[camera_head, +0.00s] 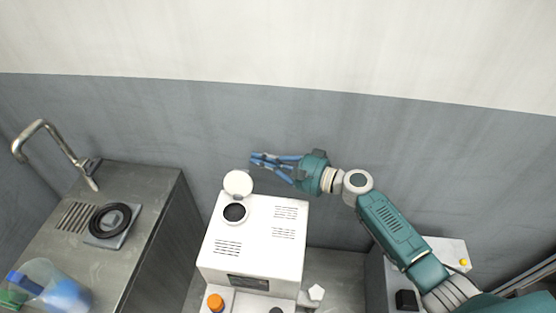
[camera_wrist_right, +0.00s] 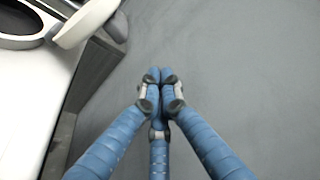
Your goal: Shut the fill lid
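The white machine (camera_head: 258,240) has a round dark fill opening (camera_head: 234,212) on its top. The round white fill lid (camera_head: 238,183) stands open at the back edge of the opening, tilted up. In the right wrist view the lid (camera_wrist_right: 84,22) shows at the upper left, beside the opening (camera_wrist_right: 18,22). My right gripper (camera_head: 253,159) is behind the machine, to the right of the lid and apart from it. In the wrist view its blue fingers (camera_wrist_right: 160,76) meet at the tips with nothing held. My left gripper is not in view.
A steel counter (camera_head: 150,190) with a tap (camera_head: 60,140), a black ring (camera_head: 110,220) and a clear container (camera_head: 52,285) stands at the left. An orange knob (camera_head: 215,301) is at the machine's front. The grey wall (camera_head: 430,160) is close behind my right arm.

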